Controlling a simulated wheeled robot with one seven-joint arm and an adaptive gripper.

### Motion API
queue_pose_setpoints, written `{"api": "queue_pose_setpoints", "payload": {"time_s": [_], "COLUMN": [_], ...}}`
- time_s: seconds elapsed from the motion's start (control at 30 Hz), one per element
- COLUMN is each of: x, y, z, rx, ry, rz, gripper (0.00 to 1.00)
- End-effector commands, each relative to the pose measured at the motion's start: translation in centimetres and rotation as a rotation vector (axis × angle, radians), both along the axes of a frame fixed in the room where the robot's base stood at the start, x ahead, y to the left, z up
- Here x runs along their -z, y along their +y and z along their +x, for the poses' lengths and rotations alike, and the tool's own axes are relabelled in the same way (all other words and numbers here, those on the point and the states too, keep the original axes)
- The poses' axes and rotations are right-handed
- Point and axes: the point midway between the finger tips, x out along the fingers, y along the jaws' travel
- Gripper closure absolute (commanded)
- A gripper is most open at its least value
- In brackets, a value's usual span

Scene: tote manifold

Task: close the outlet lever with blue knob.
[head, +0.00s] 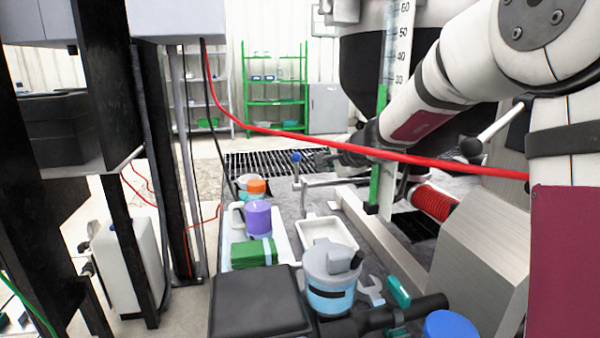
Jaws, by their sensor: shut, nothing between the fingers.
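The blue knob (296,157) tops a short, roughly upright lever (302,184) in the middle of the head view. The lever joins a thin horizontal metal outlet pipe (338,181) that runs to the right. My gripper (321,157) is at the end of my arm, which reaches in from the upper right. It is shut and empty, just right of the blue knob at about the same height in the picture. A small gap seems to show between them; the distance in depth cannot be told. The red cable hides part of my wrist.
A red cable (245,122) hangs across the view in front of my arm. Below the outlet are a white tray (325,228), a purple mug (258,220), a green pack (250,254) and a blue-grey jug (331,268). Dark posts (100,160) stand at left.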

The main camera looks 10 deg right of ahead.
Motion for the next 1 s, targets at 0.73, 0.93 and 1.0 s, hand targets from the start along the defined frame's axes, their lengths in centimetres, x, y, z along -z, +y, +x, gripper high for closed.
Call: {"api": "queue_pose_setpoints", "payload": {"time_s": [0.73,0.93,1.0], "x": [4.1,4.3,4.3], "y": [2.2,2.3,2.3], "z": [10.6,11.1,11.1], "rx": [-0.002,-0.002,-0.003], "ry": [0.001,0.002,0.001], "rz": [-0.001,0.000,-0.001], "gripper": [1.00,1.00,1.00]}}
